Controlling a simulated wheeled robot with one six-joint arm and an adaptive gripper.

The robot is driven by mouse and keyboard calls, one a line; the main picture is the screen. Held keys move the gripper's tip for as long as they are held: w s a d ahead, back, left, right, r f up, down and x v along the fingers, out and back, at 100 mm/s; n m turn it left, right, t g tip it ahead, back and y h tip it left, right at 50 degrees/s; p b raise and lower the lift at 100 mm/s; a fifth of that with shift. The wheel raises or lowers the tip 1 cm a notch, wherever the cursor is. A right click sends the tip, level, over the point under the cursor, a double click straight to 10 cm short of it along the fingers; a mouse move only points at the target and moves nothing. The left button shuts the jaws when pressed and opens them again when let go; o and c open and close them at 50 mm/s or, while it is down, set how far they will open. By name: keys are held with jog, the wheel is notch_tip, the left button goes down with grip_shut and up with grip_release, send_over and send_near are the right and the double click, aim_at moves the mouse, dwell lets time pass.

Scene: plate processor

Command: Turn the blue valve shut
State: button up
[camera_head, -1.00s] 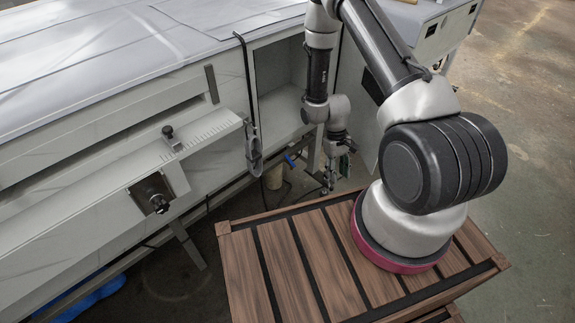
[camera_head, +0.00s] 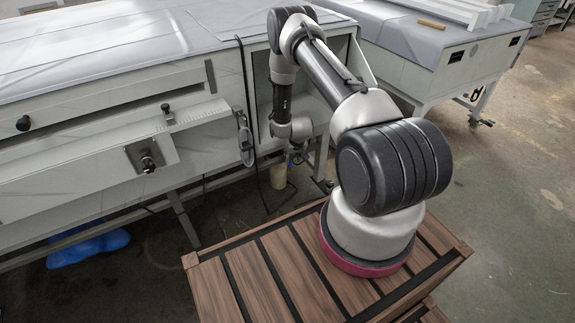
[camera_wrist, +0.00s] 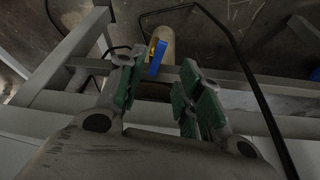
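The blue valve (camera_wrist: 157,58) shows in the wrist view as a narrow blue handle with a yellow edge. It stands in front of a cream cylinder (camera_wrist: 164,38), beyond my fingers and closer to the left one. My gripper (camera_wrist: 162,86) is open, with green pads apart and nothing between them. I cannot tell whether the left fingertip touches the handle. In the head view my gripper (camera_head: 298,156) is low beside the machine's open bay, small and partly hidden by my wrist. The valve cannot be made out there.
The grey machine (camera_head: 205,150) with its open bay is close around my arm. A thin black cable (camera_wrist: 236,45) curves past the right finger in the wrist view. The cream cylinder also shows under the machine (camera_head: 278,177). A second table (camera_head: 400,45) stands at right; floor there is clear.

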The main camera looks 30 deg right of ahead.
aim_at(290, 165)
jog(key=x, duration=0.7)
jog(key=shift+f, duration=0.1)
grip_shut()
